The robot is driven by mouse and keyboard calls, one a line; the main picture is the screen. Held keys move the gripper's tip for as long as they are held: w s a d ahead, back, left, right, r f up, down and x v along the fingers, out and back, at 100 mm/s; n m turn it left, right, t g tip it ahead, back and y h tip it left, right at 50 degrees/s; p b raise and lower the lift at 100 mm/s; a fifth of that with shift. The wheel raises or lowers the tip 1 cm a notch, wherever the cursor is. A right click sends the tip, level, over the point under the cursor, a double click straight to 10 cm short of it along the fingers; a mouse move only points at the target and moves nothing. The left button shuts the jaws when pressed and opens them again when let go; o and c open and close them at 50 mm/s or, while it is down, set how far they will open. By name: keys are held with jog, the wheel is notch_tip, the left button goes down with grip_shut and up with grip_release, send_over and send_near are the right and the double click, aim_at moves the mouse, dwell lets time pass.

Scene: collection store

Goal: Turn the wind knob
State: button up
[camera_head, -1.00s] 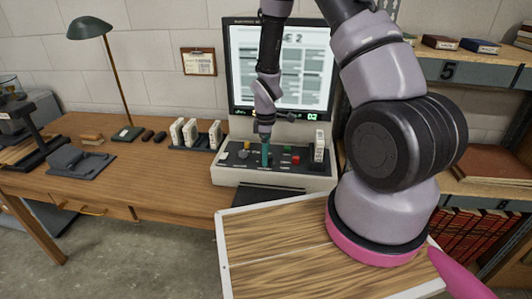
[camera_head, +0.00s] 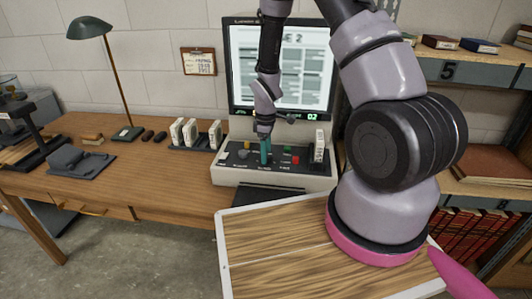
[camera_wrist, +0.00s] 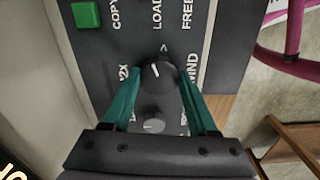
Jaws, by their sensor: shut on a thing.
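The wind knob (camera_wrist: 155,70) is a round black knob with a white pointer line, beside the printed word WIND on the dark control panel (camera_head: 235,160). My gripper (camera_wrist: 157,72) has its two teal fingers on either side of this knob, shut on it. In the head view my gripper (camera_head: 266,150) reaches down to the panel and hides the knob. The pointer is slightly tilted from straight up in the wrist view. A second, greyer knob (camera_wrist: 153,125) lies between the fingers, nearer the gripper's body.
A green button (camera_wrist: 86,15) sits by the COPY lettering. A lit screen (camera_head: 300,65) stands behind the panel. White boxes (camera_head: 190,133) stand in a rack to the left, and another (camera_head: 319,145) at the panel's right end. A desk lamp (camera_head: 90,28) is further left.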

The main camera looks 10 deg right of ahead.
jog(key=m, duration=0.5)
jog(key=shift+m, duration=2.5)
jog(key=o, duration=1.4)
jog(key=shift+c, duration=0.2)
jog(key=shift+r, duration=0.1)
notch_tip(320, 180, up, 11)
